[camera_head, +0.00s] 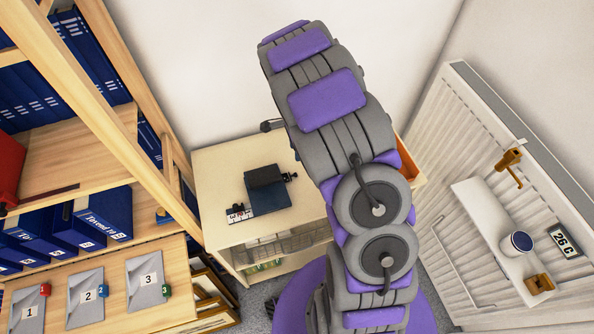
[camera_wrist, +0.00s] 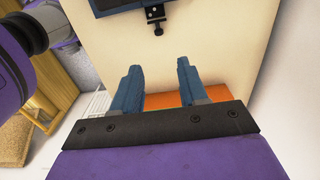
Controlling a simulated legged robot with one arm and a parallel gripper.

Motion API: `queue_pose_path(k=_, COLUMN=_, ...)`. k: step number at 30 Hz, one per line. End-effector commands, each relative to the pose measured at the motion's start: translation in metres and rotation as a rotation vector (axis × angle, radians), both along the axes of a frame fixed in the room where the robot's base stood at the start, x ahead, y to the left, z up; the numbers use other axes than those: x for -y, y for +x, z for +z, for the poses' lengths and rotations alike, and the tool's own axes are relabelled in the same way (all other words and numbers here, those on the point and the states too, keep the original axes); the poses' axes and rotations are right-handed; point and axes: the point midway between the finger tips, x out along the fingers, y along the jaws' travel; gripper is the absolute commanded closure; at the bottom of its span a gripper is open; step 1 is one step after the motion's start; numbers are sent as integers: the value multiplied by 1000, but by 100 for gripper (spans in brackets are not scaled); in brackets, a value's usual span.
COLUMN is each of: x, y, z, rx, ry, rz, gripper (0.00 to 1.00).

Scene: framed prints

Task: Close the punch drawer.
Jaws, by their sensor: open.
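A light wooden cabinet (camera_head: 215,165) stands against the back wall with a dark hole punch (camera_head: 265,187) on top. The wrist view shows an orange strip (camera_wrist: 168,99), seemingly the drawer, behind and between the fingers. My gripper (camera_wrist: 159,68) is open and empty, with its two blue fingers apart, pointing at the pale cabinet surface (camera_wrist: 215,50). Whether the fingers touch the drawer cannot be told. In the head view my arm hides the gripper.
A wooden shelf (camera_head: 95,145) with blue binders fills the left. A white radiator (camera_head: 440,190) and a small white shelf (camera_head: 490,225) with a mug (camera_head: 517,243) stand at the right. Framed prints (camera_head: 210,295) lean low beside the cabinet.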

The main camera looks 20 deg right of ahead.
Motion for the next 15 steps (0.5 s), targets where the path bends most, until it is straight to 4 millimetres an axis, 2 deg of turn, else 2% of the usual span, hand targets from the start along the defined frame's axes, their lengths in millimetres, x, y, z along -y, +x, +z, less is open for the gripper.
queue_pose_path(k=3, x=-2, y=-1, z=-27, rx=-3, ry=0, rz=1, gripper=57)
queue_pose_path(k=15, x=0, y=-1, z=-103, rx=-2, ry=2, rz=1, gripper=57)
